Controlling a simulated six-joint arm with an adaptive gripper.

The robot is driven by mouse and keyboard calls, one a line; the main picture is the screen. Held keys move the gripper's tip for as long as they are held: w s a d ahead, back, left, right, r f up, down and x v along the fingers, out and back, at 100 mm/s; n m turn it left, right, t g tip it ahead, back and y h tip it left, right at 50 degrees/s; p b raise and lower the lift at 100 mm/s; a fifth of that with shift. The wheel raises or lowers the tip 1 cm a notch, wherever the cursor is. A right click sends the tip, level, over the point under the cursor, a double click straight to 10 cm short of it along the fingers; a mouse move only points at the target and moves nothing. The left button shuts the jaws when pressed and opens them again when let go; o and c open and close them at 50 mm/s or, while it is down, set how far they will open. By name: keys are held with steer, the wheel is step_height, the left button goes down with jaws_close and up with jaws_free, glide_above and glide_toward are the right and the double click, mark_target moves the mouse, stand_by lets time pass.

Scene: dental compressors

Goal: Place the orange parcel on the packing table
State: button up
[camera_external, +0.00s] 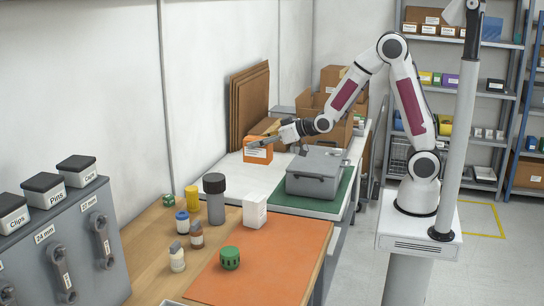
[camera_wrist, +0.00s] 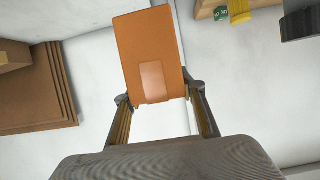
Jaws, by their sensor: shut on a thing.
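The orange parcel (camera_external: 258,149) is a small box with a pale label. My gripper (camera_external: 262,143) is shut on it at the back of the bench row, over or on the white table top (camera_external: 232,174). In the wrist view the parcel (camera_wrist: 150,50) stands out beyond my gripper's fingers (camera_wrist: 160,100), one finger on each side of it. I cannot tell whether the parcel's underside touches the white surface.
A grey case (camera_external: 314,178) on a green mat (camera_external: 285,199) stands right of the parcel. Brown cardboard sheets (camera_external: 249,100) lean on the wall behind; cardboard boxes (camera_external: 332,78) stand farther back. A wooden bench with an orange mat (camera_external: 285,258), bottles and jars is in front.

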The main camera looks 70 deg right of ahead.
steer(key=shift+r, duration=0.65)
steer(key=shift+d+r, duration=0.1)
steer(key=shift+r, duration=0.8)
steer(key=d+r+h, duration=0.1)
steer(key=d+r, duration=0.2)
steer(key=d, duration=0.7)
steer(key=d+r, duration=0.2)
steer(key=d, duration=0.8)
steer(key=s+d+r, duration=0.1)
steer(key=s+d, duration=0.5)
steer(key=d, duration=0.3)
steer(key=s+d, duration=0.5)
steer(key=d, duration=0.4)
steer(key=s+d+f, duration=0.2)
steer(key=s, duration=0.9)
steer(key=s+d+f+y, duration=0.1)
steer(key=s+d+f, duration=0.15)
steer(key=s, duration=0.85)
steer(key=s+d+f, duration=0.2)
steer(key=s, duration=0.9)
step_height(320, 180, down, 20)
steer(key=shift+d+r, duration=0.15)
steer(key=shift+r, duration=0.05)
steer(key=shift+w, duration=0.2)
steer(key=w, duration=1.3)
steer(key=shift+w, duration=0.35)
